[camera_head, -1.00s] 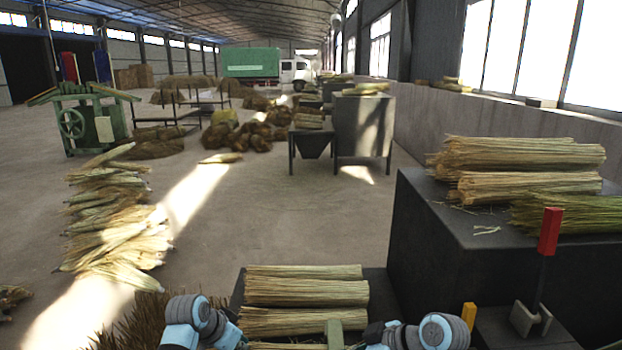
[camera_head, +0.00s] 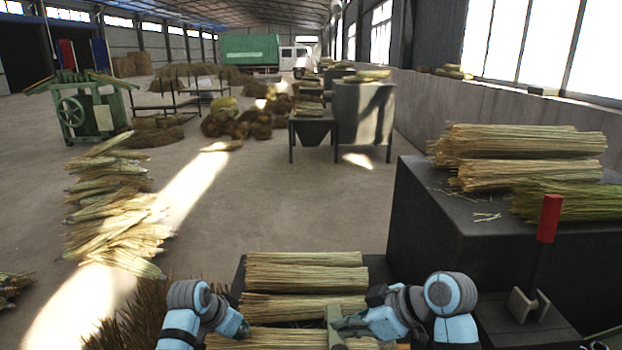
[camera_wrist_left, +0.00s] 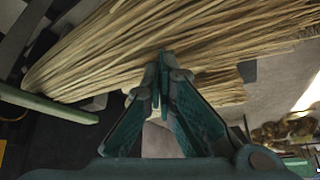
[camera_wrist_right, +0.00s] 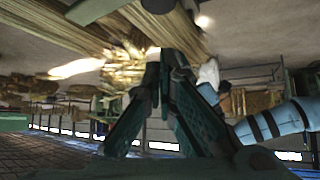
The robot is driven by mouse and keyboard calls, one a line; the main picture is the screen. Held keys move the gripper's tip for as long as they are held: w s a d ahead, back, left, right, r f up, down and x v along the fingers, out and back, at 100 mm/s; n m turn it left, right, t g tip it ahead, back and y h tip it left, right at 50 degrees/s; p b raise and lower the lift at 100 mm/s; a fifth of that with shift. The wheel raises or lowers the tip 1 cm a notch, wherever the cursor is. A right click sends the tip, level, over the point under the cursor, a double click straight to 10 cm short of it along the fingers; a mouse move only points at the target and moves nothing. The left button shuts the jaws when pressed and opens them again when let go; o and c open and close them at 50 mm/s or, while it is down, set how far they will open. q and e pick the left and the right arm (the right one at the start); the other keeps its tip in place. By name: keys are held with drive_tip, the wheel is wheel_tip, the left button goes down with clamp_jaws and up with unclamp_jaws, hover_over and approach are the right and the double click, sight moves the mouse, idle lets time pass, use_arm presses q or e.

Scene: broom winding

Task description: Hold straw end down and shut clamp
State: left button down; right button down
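A straw bundle (camera_head: 272,338) lies nearest me on the dark bench, its lower part cut off by the frame edge. A green clamp part (camera_head: 334,326) stands across its right side. In the left wrist view the straw (camera_wrist_left: 180,40) fans out just beyond my left gripper (camera_wrist_left: 163,62), whose fingertips are together against or just short of it; I cannot tell which. My right gripper (camera_wrist_right: 164,58) also has its fingertips together. In the head view it is beside the green clamp part; contact is unclear. Straw (camera_wrist_right: 170,30) shows beyond its tips.
A red-handled lever (camera_head: 549,218) with a grey bracket (camera_head: 529,305) stands at right. A black block (camera_head: 470,225) carries more straw. Loose straw (camera_head: 115,225) is on the floor at left.

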use_arm(q)
drive_tip(key=shift+f, duration=0.15)
use_arm(e)
drive_tip(key=shift+r, duration=0.25)
drive_tip(key=v, duration=1.2)
drive_tip(key=shift+s, duration=0.2)
drive_tip(key=shift+r, duration=0.1)
